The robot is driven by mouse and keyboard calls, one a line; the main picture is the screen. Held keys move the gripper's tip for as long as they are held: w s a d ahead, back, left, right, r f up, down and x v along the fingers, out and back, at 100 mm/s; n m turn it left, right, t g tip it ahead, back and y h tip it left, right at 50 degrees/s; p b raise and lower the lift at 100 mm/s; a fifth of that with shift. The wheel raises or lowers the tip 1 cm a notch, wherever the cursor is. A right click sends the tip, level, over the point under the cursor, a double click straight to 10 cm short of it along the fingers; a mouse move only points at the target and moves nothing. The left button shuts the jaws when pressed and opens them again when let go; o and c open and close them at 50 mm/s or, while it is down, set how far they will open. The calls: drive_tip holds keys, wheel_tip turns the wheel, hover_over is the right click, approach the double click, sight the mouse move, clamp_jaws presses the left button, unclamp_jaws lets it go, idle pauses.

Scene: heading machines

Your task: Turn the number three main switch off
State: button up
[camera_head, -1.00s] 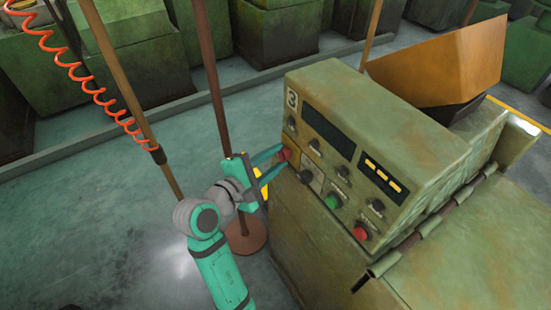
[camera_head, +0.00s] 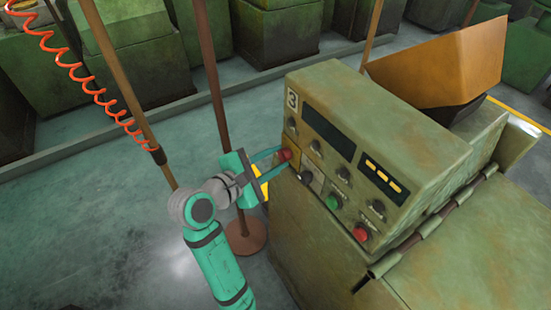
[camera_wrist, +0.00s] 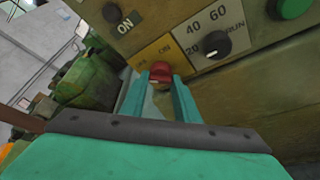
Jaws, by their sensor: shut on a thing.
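The number three machine (camera_head: 375,150) bears a "3" plate at the top left of its panel. Its main switch is a red knob (camera_head: 285,155) on a yellow plate at the panel's left side. The knob also shows in the wrist view (camera_wrist: 160,72), with small, hard-to-read lettering on the yellow plate (camera_wrist: 141,60) above it. My gripper (camera_head: 280,157) has reached the knob from the left, and its two teal fingers are shut on it. In the wrist view the fingers (camera_wrist: 161,85) stand on either side of the knob and partly hide its sides.
Right of the switch are a black dial (camera_wrist: 213,45) marked 40, 60 and RUN, a green button (camera_head: 333,202) and a red button (camera_head: 360,233). A brown pole (camera_head: 213,80) on a round foot stands close to my arm. Open floor lies left.

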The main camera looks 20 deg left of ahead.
drive_tip(key=o, duration=1)
drive_tip(key=shift+o, duration=0.2)
drive_tip(key=shift+s, duration=0.1)
drive_tip(key=v, duration=1)
drive_tip(key=shift+s, duration=0.3)
drive_tip(key=shift+a+r, duration=0.1)
